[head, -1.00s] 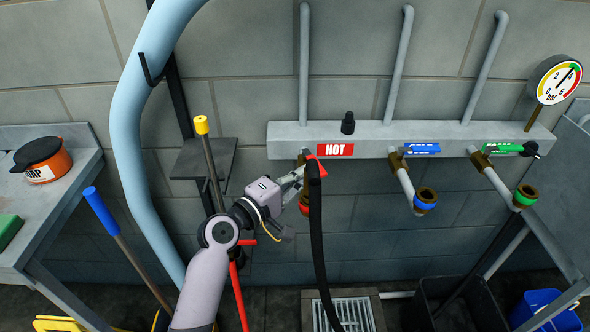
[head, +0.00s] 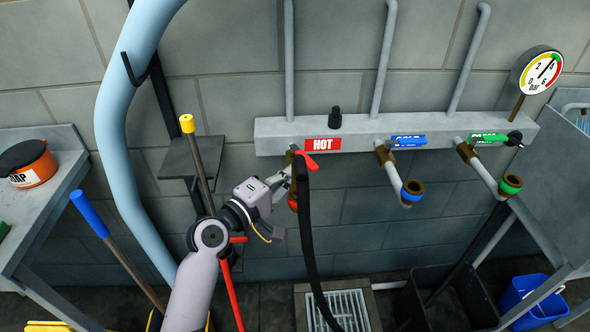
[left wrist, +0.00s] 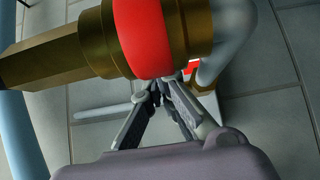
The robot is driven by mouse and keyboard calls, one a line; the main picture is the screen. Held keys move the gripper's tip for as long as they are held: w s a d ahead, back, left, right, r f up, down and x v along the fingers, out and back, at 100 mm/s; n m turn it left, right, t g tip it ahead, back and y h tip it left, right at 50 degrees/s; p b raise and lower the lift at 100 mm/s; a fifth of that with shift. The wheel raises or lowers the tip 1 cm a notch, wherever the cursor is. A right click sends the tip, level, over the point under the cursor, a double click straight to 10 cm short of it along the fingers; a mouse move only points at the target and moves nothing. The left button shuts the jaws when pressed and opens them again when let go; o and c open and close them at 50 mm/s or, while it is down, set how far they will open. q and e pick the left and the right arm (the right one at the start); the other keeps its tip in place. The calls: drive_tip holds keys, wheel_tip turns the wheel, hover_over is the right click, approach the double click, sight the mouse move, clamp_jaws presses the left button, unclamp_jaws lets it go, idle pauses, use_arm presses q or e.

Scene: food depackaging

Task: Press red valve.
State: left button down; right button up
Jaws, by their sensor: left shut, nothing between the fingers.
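The red valve lever (head: 307,160) sits on the hot outlet, just below the red HOT label (head: 322,144) on the wall pipe. The brass outlet with its red ring (head: 293,203) is below it, partly hidden by the black hose and my gripper. My left gripper (head: 286,178) is shut and empty, close to the left of the lever and hose. In the left wrist view the red ring (left wrist: 143,38) and brass fitting (left wrist: 60,52) fill the top, with my fingertips (left wrist: 160,88) just below. I cannot tell whether they touch. My right gripper is not in view.
The black hose (head: 306,240) hangs from the hot outlet to the floor drain (head: 345,308). A light blue pipe (head: 115,130) and a yellow-capped pole (head: 187,124) stand left of my arm.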

use_arm(q)
drive_tip(key=v, duration=1)
drive_tip(key=shift+s+a, duration=0.25)
drive_tip(key=shift+a, duration=0.05)
drive_tip(key=shift+r, duration=0.1)
